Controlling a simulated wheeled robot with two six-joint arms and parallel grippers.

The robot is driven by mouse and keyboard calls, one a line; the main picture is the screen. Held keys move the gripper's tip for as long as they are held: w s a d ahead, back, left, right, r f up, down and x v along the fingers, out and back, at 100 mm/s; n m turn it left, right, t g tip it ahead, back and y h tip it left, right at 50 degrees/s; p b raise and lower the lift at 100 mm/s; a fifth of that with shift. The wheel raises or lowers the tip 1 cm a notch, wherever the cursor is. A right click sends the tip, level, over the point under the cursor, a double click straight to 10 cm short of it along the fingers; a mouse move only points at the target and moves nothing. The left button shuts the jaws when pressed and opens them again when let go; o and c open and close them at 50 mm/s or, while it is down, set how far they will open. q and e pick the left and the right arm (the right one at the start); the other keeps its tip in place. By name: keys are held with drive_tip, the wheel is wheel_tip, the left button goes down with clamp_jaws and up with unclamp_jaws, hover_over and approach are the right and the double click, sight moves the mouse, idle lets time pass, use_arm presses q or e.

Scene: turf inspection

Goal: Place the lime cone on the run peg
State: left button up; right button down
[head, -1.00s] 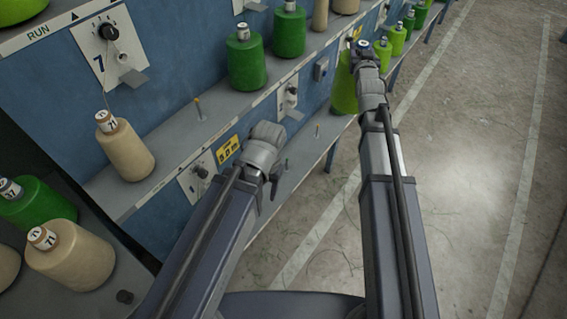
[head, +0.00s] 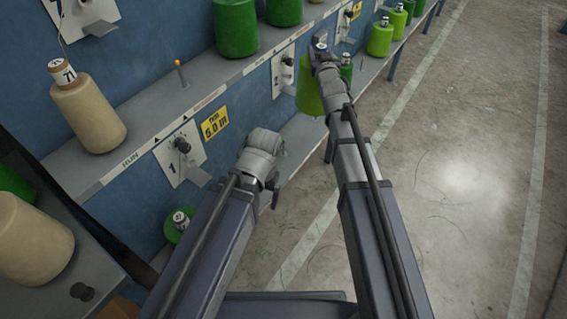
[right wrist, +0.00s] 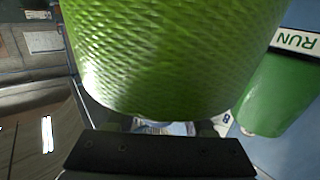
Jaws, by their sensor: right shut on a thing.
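The lime cone (head: 309,95) hangs below my right gripper (head: 321,58) in the head view, out past the shelf's front edge. In the right wrist view the cone (right wrist: 170,60) fills the top centre, with my right gripper shut on it. A bare peg (head: 181,73) with an orange tip stands upright on the grey shelf. A RUN label (head: 130,160) and a red label (head: 208,102) are on the shelf edge; I cannot tell which marks this peg. My left gripper (head: 275,187) is low before the shelf, its fingers mostly hidden.
A beige cone (head: 88,112) stands left of the bare peg, and a dark green cone (head: 236,28) stands right of it. A knob panel (head: 180,155) and a yellow sign (head: 214,122) are below the shelf edge. The floor (head: 430,200) at right is clear.

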drive_tip(key=a+f+y+b, duration=0.1)
drive_tip(key=a+f+b, duration=0.5)
drive_tip(key=f+b, duration=0.2)
drive_tip(key=a+f+n+y+b, duration=0.1)
drive_tip(key=a+f+b, duration=0.4)
drive_tip(key=f+b, duration=0.3)
drive_tip(key=shift+w+a+f+n+b, duration=0.2)
drive_tip(key=shift+a+f+n+b, duration=0.15)
drive_tip(key=shift+f, duration=0.7)
wheel_tip(320, 180, down, 10)
drive_tip(key=b, duration=1)
drive_tip(key=shift+f, duration=0.15)
drive_tip(key=shift+c, duration=1.4)
unclamp_jaws()
drive_tip(key=s+d, duration=0.2)
drive_tip(key=s, duration=1)
drive_tip(key=shift+r+p, duration=0.35)
drive_tip(key=shift+r, duration=0.1)
